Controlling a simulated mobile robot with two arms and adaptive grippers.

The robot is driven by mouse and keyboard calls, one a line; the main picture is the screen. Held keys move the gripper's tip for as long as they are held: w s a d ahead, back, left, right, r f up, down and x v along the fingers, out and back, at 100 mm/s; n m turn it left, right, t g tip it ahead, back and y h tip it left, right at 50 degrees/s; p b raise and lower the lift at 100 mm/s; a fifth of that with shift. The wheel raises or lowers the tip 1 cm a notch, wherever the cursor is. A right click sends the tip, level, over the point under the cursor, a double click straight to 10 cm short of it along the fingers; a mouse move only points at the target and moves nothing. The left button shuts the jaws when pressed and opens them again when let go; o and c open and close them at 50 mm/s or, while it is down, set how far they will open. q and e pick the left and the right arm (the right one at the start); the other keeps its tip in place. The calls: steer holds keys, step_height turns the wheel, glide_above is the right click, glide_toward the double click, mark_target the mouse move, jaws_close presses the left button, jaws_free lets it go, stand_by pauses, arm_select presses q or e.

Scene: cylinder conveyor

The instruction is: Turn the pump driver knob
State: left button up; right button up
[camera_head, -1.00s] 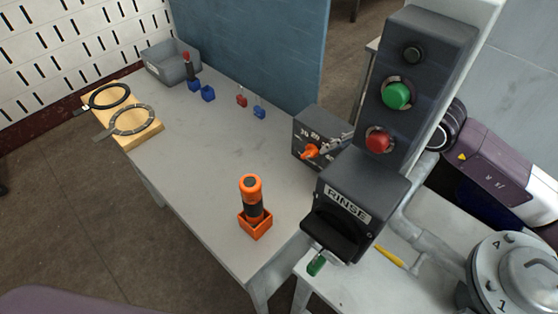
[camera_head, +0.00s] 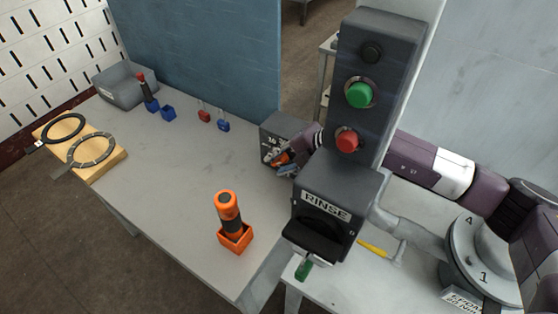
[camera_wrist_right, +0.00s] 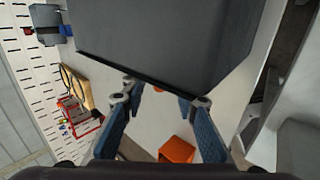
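The pump driver knob (camera_head: 281,158) is a small orange knob on the front of a dark grey box (camera_head: 270,126). It is partly hidden by my right gripper (camera_head: 287,168), which reaches in from behind the RINSE panel. In the right wrist view the box (camera_wrist_right: 165,40) fills the top. The two blue fingers of my right gripper (camera_wrist_right: 165,98) are apart, with a bit of the orange knob (camera_wrist_right: 158,90) showing between the tips. I cannot tell whether the fingers touch it. My left gripper is not in view.
A dark panel (camera_head: 375,100) with green and red buttons stands right of the box, above a RINSE unit (camera_head: 326,205). An orange-black cylinder (camera_head: 228,207) stands in an orange holder (camera_head: 236,238) on the table. The table's middle (camera_head: 180,165) is clear.

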steer(key=shift+c, duration=0.6)
jaws_close()
steer(key=shift+r, duration=0.1)
steer(key=shift+w+a+r+g+h+p, duration=0.15)
steer(key=shift+a+g+h+p, duration=0.1)
steer(key=shift+g+h+p, duration=0.5)
steer(key=shift+w+a+g+h+b, duration=0.15)
steer(key=shift+g+h+b, duration=0.3)
steer(key=shift+g+h, duration=1.15)
steer(key=shift+h, duration=0.55)
